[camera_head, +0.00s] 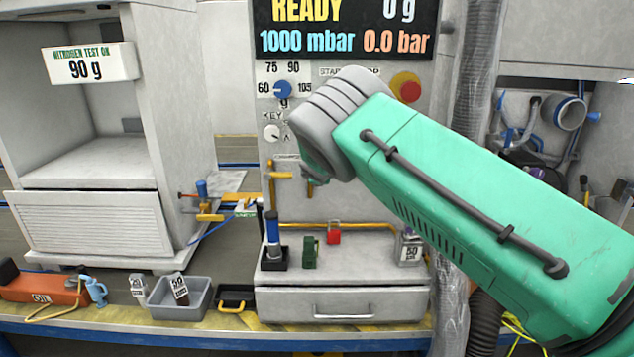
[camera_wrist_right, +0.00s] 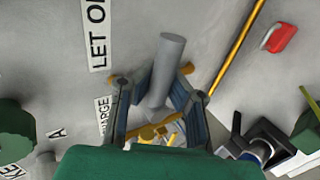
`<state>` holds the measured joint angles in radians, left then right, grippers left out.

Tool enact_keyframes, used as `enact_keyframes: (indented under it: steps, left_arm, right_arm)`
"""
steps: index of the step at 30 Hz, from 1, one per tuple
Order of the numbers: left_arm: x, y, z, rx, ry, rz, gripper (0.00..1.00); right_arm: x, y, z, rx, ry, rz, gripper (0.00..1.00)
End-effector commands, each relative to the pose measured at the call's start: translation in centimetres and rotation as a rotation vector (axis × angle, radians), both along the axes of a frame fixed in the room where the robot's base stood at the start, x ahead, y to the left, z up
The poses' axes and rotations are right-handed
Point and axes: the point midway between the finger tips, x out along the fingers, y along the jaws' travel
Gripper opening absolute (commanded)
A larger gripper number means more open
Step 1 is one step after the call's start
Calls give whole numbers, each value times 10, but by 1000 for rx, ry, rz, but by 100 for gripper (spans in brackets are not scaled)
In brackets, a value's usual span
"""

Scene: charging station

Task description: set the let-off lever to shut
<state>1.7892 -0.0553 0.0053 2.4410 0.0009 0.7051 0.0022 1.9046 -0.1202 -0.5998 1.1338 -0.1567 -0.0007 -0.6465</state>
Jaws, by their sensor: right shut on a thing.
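In the wrist view the label LET O… (camera_wrist_right: 97,35) is on the grey panel, with a CHARGE label below it. My right gripper (camera_wrist_right: 158,88) is at the panel beside these labels, its two dark fingers around a grey cylindrical stub (camera_wrist_right: 167,65). Yellow parts of the let-off lever (camera_wrist_right: 153,132) show between the fingers and near their tips. Which way the lever points is hard to tell. In the head view my green right arm covers much of the panel, and the right gripper (camera_head: 318,176) is mostly hidden behind it. My left gripper is out of view.
A second yellow handle (camera_head: 279,175) shows left of my gripper. The display (camera_head: 345,28) reads READY, 0 g, 1000 mbar, 0.0 bar.

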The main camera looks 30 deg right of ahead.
Motion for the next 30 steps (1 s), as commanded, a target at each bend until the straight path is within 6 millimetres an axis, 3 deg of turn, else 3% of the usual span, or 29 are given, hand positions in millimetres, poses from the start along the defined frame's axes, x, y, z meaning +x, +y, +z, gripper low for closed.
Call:
enact_keyframes:
  steps: [1, 18, 19, 21, 30]
  left_arm:
    - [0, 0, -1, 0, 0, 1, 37]
    - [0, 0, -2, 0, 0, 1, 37]
    - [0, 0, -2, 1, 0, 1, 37]
    - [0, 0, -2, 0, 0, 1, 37]
    - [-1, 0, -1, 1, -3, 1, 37]
  right_arm:
    - [-2, 3, -7, -5, 18, -1, 0]
    - [-2, 5, -6, -26, 33, 1, 0]
    - [-2, 5, -6, -26, 33, 1, 17]
    - [-1, 5, -5, -26, 32, 1, 37]
    - [-1, 0, -3, -23, 25, -1, 37]
